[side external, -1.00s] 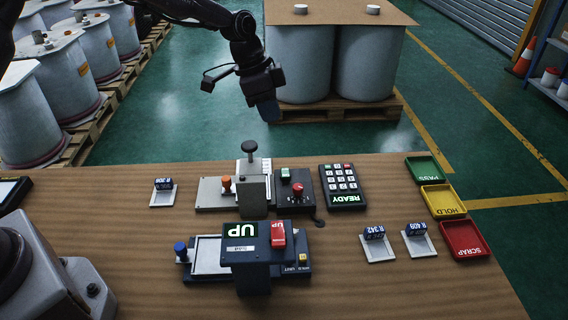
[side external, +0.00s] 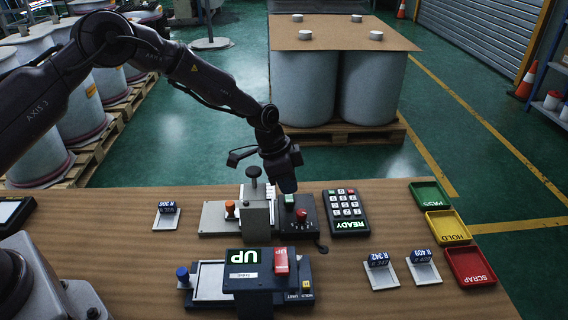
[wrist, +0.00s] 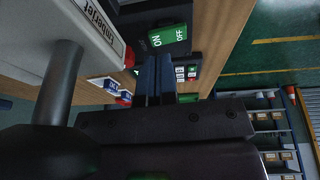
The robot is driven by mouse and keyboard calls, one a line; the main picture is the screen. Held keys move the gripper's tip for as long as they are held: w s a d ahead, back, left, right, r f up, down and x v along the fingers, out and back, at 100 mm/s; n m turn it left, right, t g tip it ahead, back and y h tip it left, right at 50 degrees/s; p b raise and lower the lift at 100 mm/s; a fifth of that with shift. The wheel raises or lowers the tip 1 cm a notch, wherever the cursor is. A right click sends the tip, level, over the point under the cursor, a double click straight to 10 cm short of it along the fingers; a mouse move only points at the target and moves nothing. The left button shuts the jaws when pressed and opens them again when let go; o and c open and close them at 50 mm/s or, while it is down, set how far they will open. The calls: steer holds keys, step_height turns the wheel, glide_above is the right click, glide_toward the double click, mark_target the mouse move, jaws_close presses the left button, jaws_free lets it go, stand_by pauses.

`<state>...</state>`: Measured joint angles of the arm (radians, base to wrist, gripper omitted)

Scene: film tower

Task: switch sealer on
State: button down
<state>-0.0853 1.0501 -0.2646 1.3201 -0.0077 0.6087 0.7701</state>
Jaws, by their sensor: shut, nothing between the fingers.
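The sealer is most likely the middle machine, with a grey base (side external: 213,219), an orange knob and a black post knob. Its black control box (side external: 313,217) carries a red knob (side external: 302,216) and a green switch (side external: 290,200). In the wrist view the green switch (wrist: 170,36) reads ON and OFF. My gripper (side external: 288,188) is shut and empty, pointing down just above and behind the switch in the side view. Its blue fingers (wrist: 153,66) show close below the switch in the wrist view. I cannot tell whether they touch it.
A keypad showing READY (side external: 345,211) stands right of the control box. A unit showing UP (side external: 244,257) with a red switch stands in front. The tall black knob (side external: 254,171) rises left of my gripper. PASS, HOLD and SCRAP trays (side external: 470,266) lie at the right.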

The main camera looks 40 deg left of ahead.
steer(key=shift+s+d+f, duration=0.1)
steer(key=shift+f, duration=0.75)
steer(key=shift+s+d+f+t+y, duration=0.2)
steer(key=shift+f+t+y, duration=0.1)
steer(key=shift+f+y, duration=0.1)
steer(key=shift+w+a, duration=0.15)
steer(key=shift+w+a+r, duration=0.25)
steer(key=shift+w+a, duration=0.25)
